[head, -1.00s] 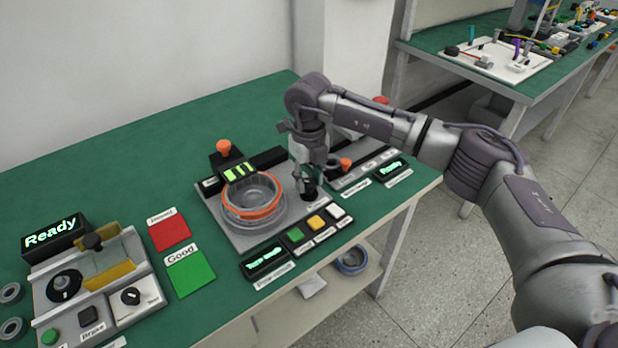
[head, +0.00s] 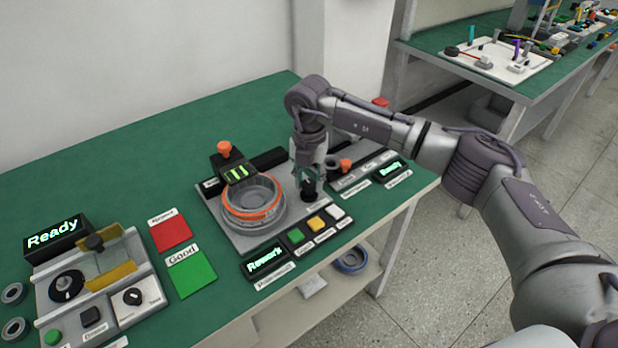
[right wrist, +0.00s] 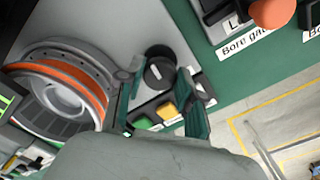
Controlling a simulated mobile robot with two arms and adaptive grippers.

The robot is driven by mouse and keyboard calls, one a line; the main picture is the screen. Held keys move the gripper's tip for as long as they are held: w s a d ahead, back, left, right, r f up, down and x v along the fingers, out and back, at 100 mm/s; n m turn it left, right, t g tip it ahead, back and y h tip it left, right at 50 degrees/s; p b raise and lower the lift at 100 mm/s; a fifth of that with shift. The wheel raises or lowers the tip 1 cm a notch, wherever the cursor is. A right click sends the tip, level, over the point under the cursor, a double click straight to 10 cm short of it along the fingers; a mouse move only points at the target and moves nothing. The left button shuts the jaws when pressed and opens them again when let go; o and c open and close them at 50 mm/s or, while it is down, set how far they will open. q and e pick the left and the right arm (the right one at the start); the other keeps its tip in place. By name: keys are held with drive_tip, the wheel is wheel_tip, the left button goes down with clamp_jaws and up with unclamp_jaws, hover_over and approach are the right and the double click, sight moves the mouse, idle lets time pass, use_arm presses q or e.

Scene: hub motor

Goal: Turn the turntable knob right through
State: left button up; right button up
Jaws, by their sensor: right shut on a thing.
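The turntable knob (head: 309,193) is a dark round knob on the grey plate of the station, right of the hub ring. It also shows in the right wrist view as a black round top (right wrist: 160,73). My right gripper (head: 310,178) points down over the knob, and its fingers (right wrist: 160,108) stand on both sides of it, shut on it. The hub ring (head: 246,213), grey with an orange band, sits on the turntable left of the knob. It also shows in the right wrist view (right wrist: 65,72). My left gripper is out of view.
Green, yellow and white buttons (head: 316,223) lie in front of the knob, beside a lit display (head: 266,261). A clamp with an orange handle (head: 224,149) stands behind the ring. A second orange knob (head: 346,165) is close right of the gripper. Open green table (head: 130,150) lies behind.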

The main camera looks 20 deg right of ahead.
sight(309, 182)
drive_tip(key=shift+w+r+m, duration=0.1)
drive_tip(key=shift+r+m, duration=0.05)
drive_tip(key=shift+m, duration=0.35)
drive_tip(key=o, duration=1.1)
drive_tip(key=shift+o, duration=0.2)
wheel_tip(309, 182, up, 12)
